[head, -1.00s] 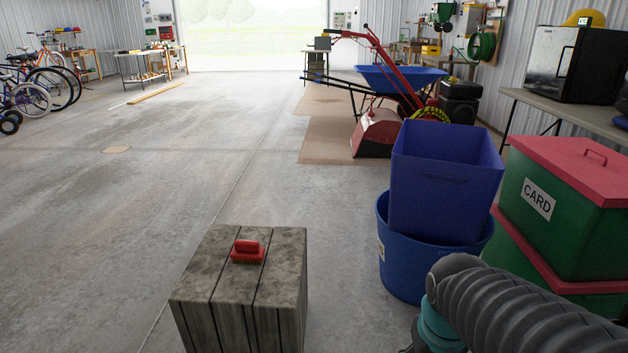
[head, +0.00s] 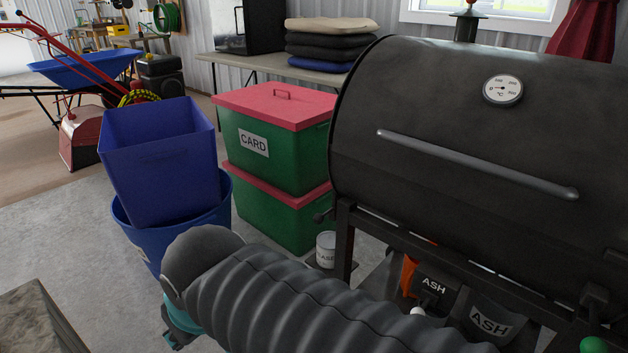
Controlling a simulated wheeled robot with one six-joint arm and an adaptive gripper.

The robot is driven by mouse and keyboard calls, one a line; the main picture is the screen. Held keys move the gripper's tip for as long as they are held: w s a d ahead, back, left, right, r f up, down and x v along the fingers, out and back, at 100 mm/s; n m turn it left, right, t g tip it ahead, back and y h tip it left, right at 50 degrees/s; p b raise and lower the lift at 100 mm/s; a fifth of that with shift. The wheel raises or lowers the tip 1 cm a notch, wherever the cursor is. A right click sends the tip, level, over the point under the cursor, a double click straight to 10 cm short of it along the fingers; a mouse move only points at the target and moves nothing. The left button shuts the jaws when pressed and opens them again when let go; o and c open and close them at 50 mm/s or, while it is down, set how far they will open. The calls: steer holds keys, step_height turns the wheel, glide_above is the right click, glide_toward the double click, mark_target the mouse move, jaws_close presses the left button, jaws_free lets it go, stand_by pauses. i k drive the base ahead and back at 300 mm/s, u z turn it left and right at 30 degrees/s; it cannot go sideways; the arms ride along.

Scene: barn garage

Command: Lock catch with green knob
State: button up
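A bright green round knob (head: 593,345) shows at the bottom right edge of the head view, partly cut off by the frame. I cannot tell which of these belongs to the catch, and the catch itself is not clear. My arm crosses the bottom middle of the view.
The grill stands on a dark frame with ash bags (head: 435,285) below and a long lid handle (head: 475,165). Green boxes with red lids (head: 275,150), a blue bin (head: 165,165) and a small can (head: 326,250) stand left of it. A grey block (head: 35,320) is at lower left.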

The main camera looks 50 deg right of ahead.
mark_target(591, 344)
steer(key=z, duration=0.95)
steer(key=k, duration=0.25)
steer(key=z, duration=0.65)
steer(key=i, duration=0.3)
steer(key=u, duration=0.35)
steer(key=k, duration=0.3)
steer(key=u, duration=1.05)
steer(key=k, duration=1.3)
steer(key=z, duration=0.9)
steer(key=k, duration=0.45)
steer(key=z, duration=0.5)
